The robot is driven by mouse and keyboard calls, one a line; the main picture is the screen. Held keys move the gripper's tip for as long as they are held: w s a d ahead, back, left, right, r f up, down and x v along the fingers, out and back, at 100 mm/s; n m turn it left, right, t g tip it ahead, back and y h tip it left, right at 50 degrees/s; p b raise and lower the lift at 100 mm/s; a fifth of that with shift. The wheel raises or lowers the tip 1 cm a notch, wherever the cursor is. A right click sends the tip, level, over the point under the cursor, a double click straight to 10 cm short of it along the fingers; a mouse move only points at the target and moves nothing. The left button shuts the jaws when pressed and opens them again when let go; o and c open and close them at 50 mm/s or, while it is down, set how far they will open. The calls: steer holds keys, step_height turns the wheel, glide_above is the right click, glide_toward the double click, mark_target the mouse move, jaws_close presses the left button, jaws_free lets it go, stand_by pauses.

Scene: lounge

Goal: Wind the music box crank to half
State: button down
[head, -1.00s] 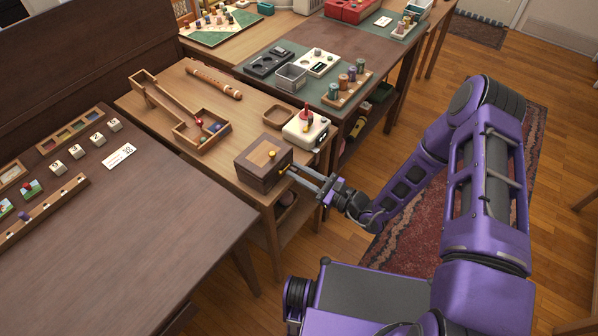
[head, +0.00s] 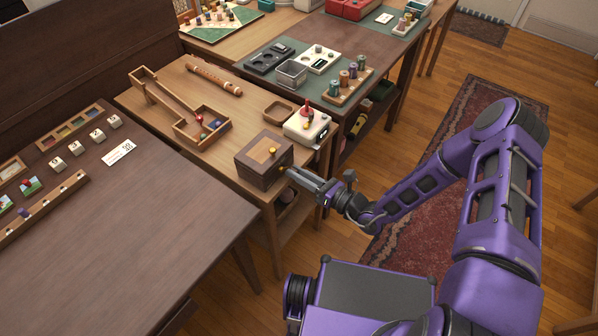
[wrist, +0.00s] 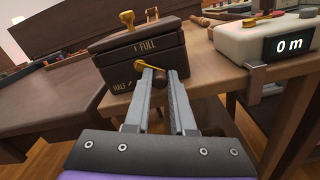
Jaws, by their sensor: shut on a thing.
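The music box (head: 258,165) is a dark wooden box with a lighter lid inlay and a brass knob on top, near the front edge of the light wooden table. In the wrist view its front face (wrist: 110,72) reads "1 FULL" at the top and "HALF" at the lower left. The brass crank (wrist: 150,65) runs from its hub to the right, with a dark handle knob (wrist: 160,80) at its end. My gripper (wrist: 160,72) is shut on this handle, one finger on each side. In the head view my gripper (head: 290,173) hides most of the crank.
A small wooden tray (head: 279,110) and a ramp toy (head: 187,128) lie farther back. A dark table (head: 120,220) stands at left.

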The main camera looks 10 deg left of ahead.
steer(key=shift+m, duration=0.4)
steer(key=c, duration=0.8)
jaws_free()
steer(key=shift+o, duration=0.2)
steer(key=v, duration=1.7)
steer(key=shift+d, duration=0.25)
steer(key=shift+s+f, duration=0.1)
steer(key=shift+s, duration=0.05)
